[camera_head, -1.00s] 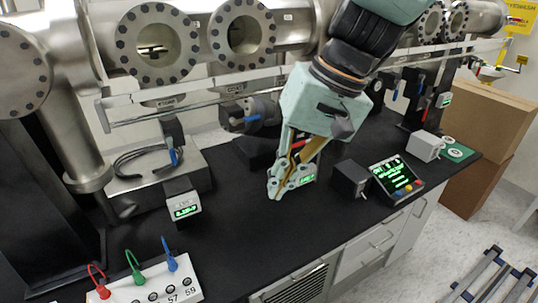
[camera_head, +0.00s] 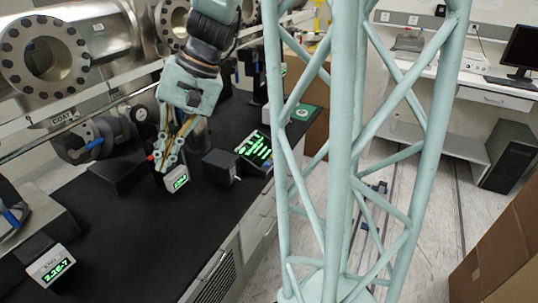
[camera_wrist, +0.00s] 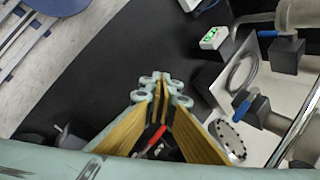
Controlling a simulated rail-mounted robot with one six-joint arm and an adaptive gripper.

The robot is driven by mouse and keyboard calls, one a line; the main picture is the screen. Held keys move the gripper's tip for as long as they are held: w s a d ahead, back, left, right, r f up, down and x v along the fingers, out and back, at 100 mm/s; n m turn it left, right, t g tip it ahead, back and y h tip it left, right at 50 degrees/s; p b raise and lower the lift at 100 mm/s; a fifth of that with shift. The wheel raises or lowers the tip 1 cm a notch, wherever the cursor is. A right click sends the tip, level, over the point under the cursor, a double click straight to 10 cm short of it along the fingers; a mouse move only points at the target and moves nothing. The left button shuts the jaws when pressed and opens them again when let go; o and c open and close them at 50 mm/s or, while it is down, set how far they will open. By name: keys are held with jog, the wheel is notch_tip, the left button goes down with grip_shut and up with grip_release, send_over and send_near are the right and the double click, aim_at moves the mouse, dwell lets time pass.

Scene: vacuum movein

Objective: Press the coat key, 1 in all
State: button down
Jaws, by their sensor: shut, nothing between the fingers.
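The control box (camera_head: 254,148) with a lit green screen sits near the front edge of the black bench in the head view. In the wrist view, the tips of my gripper (camera_wrist: 162,86) are together over the black bench. The control box cannot be made out there.
A small green-lit meter (camera_head: 177,179) stands beside my fingertips. A dark block (camera_head: 221,167) stands between it and the control box. Another meter (camera_head: 51,267) sits at the front left. Steel flanges (camera_head: 43,55) and pipes line the back. The bench middle is clear.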

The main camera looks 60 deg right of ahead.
jog(key=w+d+f+m+t+p, duration=0.1)
jog(key=w+d+f+m+p, duration=0.2)
jog(key=d, duration=0.8)
jog(key=w+d+f+m+t, duration=0.15)
jog(key=d+m, duration=0.25)
jog(key=d, duration=0.8)
jog(key=s+d+f+m+t+p, duration=0.1)
jog(key=s+d+f+m, duration=0.1)
jog(key=d, duration=0.5)
jog(key=s+d+f+m+t+h+p, duration=0.1)
jog(key=s+d+f+m, duration=0.2)
jog(key=d, duration=0.5)
jog(key=s+d+f+m+t+h+p, duration=0.1)
jog(key=s+d+f+m, duration=0.1)
jog(key=d+f, duration=0.2)
jog(key=d, duration=0.3)
jog(key=shift+s+d+f, duration=0.15)
jog(key=shift+s+d, duration=0.05)
jog(key=shift+d, duration=0.15)
jog(key=shift+f, duration=0.15)
jog(key=shift+f+b, duration=1.35)
jog(key=shift+f, duration=1.75)
jog(key=shift+f+b, duration=1.1)
jog(key=shift+f, duration=0.05)
